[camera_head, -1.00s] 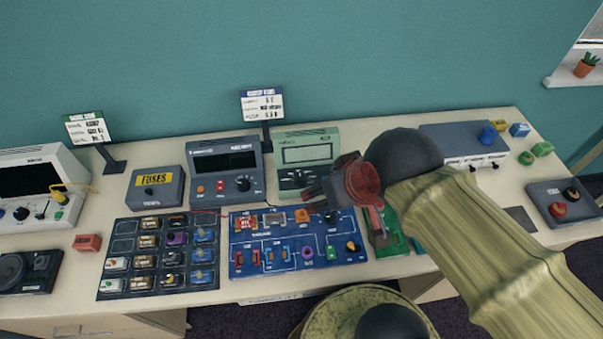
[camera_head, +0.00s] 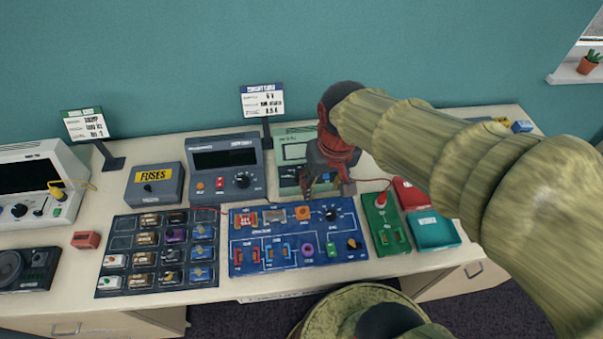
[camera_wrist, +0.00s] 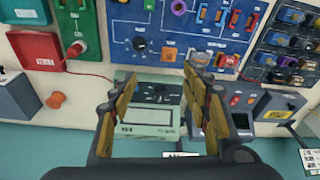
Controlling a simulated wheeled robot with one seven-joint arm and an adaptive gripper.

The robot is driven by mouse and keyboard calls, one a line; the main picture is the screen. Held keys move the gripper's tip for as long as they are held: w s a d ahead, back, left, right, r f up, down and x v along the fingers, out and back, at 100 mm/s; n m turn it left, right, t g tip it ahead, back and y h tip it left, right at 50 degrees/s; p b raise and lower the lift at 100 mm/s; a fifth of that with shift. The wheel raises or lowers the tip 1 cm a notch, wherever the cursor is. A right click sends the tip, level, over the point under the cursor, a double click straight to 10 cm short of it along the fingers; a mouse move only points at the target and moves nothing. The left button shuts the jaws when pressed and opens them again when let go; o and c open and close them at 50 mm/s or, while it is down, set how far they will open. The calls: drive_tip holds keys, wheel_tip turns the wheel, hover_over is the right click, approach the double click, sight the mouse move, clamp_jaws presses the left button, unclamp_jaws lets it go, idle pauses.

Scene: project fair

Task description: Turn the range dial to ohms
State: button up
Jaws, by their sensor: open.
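The pale green meter (camera_head: 294,152) stands at the back of the table, partly hidden by my gripper in the head view. In the wrist view the meter (camera_wrist: 150,116) appears upside down, its display towards the bottom. Its dark round range dial (camera_wrist: 157,90) lies between my two fingers in that picture. The dial's markings are too small to read. My gripper (camera_head: 325,188) is open and points down in front of the meter. In the wrist view my gripper (camera_wrist: 160,76) has its fingers spread with nothing between the tips. I cannot tell the height above the dial.
A dark grey supply (camera_head: 224,160) with a knob stands close left of the meter. A blue circuit board (camera_head: 296,236) with a knob (camera_head: 331,213) lies in front. A green board (camera_head: 386,224), red box (camera_head: 411,194) and teal box (camera_head: 433,230) lie to the right.

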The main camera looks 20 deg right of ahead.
drive_tip(key=w+f+m, duration=0.1)
drive_tip(key=w+f, duration=0.2)
drive_tip(key=w, duration=0.2)
drive_tip(key=w+d+f+m+g, duration=0.1)
drive_tip(key=w+f, duration=0.2)
drive_tip(key=w, duration=0.3)
drive_tip(key=w+f+m, duration=0.1)
drive_tip(key=w+f, duration=0.2)
drive_tip(key=w, duration=0.2)
drive_tip(key=shift+w+d+m+g+y+b, duration=0.25)
drive_tip(key=shift+d+m+g+y+b, duration=0.05)
drive_tip(key=shift+d+g+b, duration=0.1)
drive_tip(key=shift+r, duration=0.1)
drive_tip(key=shift+s+a+f+m, duration=0.1)
drive_tip(key=shift+f+m, duration=0.1)
drive_tip(key=shift+m, duration=0.1)
wheel_tip(320, 180, down, 7)
drive_tip(key=shift+a+f+b, duration=0.15)
drive_tip(key=shift+b, duration=0.8)
drive_tip(key=shift+c, duration=0.2)
drive_tip(key=c, duration=1.1)
